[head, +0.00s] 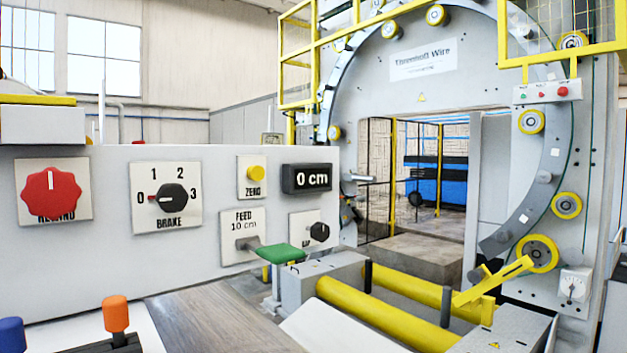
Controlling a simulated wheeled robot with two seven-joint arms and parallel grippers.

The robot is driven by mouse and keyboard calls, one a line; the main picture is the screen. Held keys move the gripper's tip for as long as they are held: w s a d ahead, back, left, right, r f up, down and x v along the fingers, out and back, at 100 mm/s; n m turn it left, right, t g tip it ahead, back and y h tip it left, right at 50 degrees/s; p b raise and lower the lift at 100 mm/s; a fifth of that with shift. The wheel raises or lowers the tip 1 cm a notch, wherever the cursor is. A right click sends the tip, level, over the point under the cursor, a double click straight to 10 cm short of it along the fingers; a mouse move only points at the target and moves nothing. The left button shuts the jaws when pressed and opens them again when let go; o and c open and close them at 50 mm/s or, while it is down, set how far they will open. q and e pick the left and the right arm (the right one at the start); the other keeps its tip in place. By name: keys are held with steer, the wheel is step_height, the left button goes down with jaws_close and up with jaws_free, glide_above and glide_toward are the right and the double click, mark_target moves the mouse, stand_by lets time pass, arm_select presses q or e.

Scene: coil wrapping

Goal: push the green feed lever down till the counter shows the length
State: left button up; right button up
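The green feed lever (281,253) sticks out from the feed plate (243,235), which is marked "FEED 10 cm", low on the right part of the grey panel. Its grey arm runs from the plate to the flat green pad. The counter (306,178) is a black display above it and reads "0 cm". Neither of my grippers shows in the head view.
The panel also carries a red rewind knob (51,196), a brake dial (168,198) pointing near 0, a yellow zero button (256,173) and another black knob (319,231). Yellow rollers (385,312) lie right of the lever. Orange (116,313) and blue (12,335) handles stand at front left.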

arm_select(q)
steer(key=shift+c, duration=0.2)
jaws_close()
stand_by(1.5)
